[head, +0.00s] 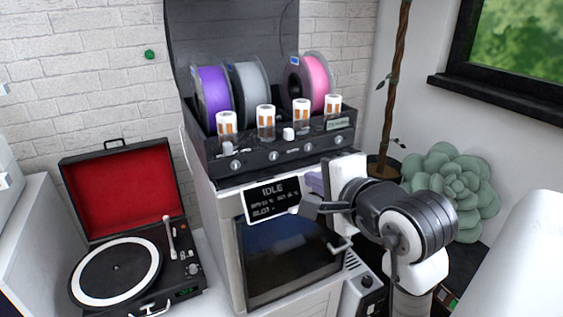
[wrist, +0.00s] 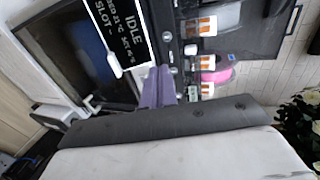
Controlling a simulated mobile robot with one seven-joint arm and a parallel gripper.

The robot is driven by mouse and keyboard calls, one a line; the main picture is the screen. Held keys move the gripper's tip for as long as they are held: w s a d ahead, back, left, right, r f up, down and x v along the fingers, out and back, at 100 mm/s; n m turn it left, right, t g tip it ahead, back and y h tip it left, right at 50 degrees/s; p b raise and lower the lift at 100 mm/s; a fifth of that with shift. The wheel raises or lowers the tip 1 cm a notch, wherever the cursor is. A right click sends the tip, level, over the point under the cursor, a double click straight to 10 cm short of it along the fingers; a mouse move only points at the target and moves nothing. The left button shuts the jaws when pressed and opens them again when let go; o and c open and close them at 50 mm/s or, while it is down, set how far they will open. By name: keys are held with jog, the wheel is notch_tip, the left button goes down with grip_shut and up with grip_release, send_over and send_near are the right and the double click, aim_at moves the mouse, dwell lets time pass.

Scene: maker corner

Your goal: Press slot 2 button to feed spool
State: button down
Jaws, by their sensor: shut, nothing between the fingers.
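The slot 2 button (head: 265,157) looks like the second from the left of several small round silver buttons on the front of the dark spool unit (head: 210,165). In the wrist view that button (wrist: 167,36) appears above my fingertips. The grey spool (head: 249,86) stands upright between purple and pink ones. The printer's screen (head: 272,200) reads IDLE, with a dash after SLOT. My gripper (head: 314,182) is shut and empty, its lavender fingers in front of the printer, right of the screen and below the button row. In the wrist view my gripper (wrist: 157,72) shows apart from the slot 2 button.
Several white-and-orange cylinders (head: 265,120) stand along the spool unit, with a small white knob (head: 288,133) among them. An open turntable (head: 120,270) with a red-lined lid sits left of the printer. A succulent (head: 450,185) and a plant trunk (head: 395,80) stand at right.

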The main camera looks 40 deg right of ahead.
jog(key=p, duration=0.3)
send_near(274, 154)
jog(key=w+f, duration=0.2)
jog(key=w, duration=0.1)
jog(key=w+d+f, duration=0.1)
jog(key=shift+w, duration=0.2)
jog(key=shift+w+d, duration=0.15)
jog(key=shift+w, duration=0.6)
jog(key=shift+w+d+f+b, duration=0.15)
jog(key=shift+w+f+b, duration=0.05)
jog(key=shift+w+b, duration=0.25)
jog(key=shift+w+r+b, duration=0.1)
jog(key=shift+w+b, duration=0.1)
jog(key=shift+b, duration=0.1)
jog(key=shift+r, duration=0.3)
jog(key=shift+w, duration=0.1)
